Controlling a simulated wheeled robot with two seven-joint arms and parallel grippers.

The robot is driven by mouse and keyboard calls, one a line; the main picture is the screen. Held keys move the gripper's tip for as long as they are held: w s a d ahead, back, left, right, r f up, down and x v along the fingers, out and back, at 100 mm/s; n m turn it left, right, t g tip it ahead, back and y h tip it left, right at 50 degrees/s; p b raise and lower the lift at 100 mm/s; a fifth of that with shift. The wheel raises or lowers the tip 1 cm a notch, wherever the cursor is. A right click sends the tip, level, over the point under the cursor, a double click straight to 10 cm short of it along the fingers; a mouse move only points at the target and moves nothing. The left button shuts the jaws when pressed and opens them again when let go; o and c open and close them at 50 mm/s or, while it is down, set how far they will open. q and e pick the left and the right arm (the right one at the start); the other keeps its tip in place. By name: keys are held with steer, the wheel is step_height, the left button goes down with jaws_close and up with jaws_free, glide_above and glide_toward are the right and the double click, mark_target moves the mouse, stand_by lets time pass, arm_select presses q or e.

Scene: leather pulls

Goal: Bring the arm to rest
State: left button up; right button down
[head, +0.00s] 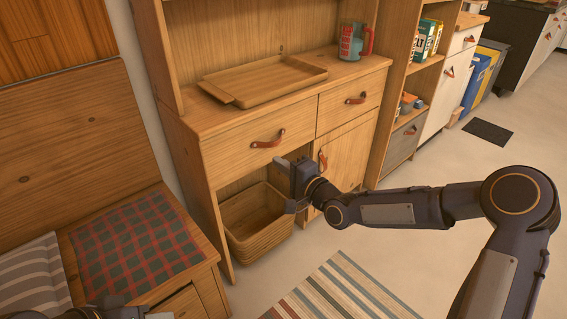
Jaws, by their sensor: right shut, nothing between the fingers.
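My right arm comes in from the right, and its right gripper (287,190) is shut and empty. In the picture it lies in front of the wooden cabinet (207,155), over the opening above a wicker basket (262,235) and left of the lower door (347,160). I cannot tell whether it touches the cabinet. Part of my left arm shows at the bottom left edge; its fingers cannot be made out.
A wooden tray (262,82) and a red-handled mug (353,42) stand on the cabinet top. Drawers and door have leather pulls (268,140). A bench with a plaid cushion (135,245) is at left. A striped rug (340,290) lies on otherwise open floor.

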steer(key=s+d+r+n+g+h, duration=0.1)
steer(key=s+d+n+g+h, duration=0.6)
steer(key=s+d, duration=1)
steer(key=s+f+n+g, duration=0.1)
steer(key=s+f+n, duration=0.1)
steer(key=s, duration=1.9)
step_height(320, 180, up, 30)
steer(key=p, duration=3)
steer(key=shift+w+d+g, duration=0.15)
steer(key=shift+d+g, duration=0.15)
steer(key=shift+d, duration=0.15)
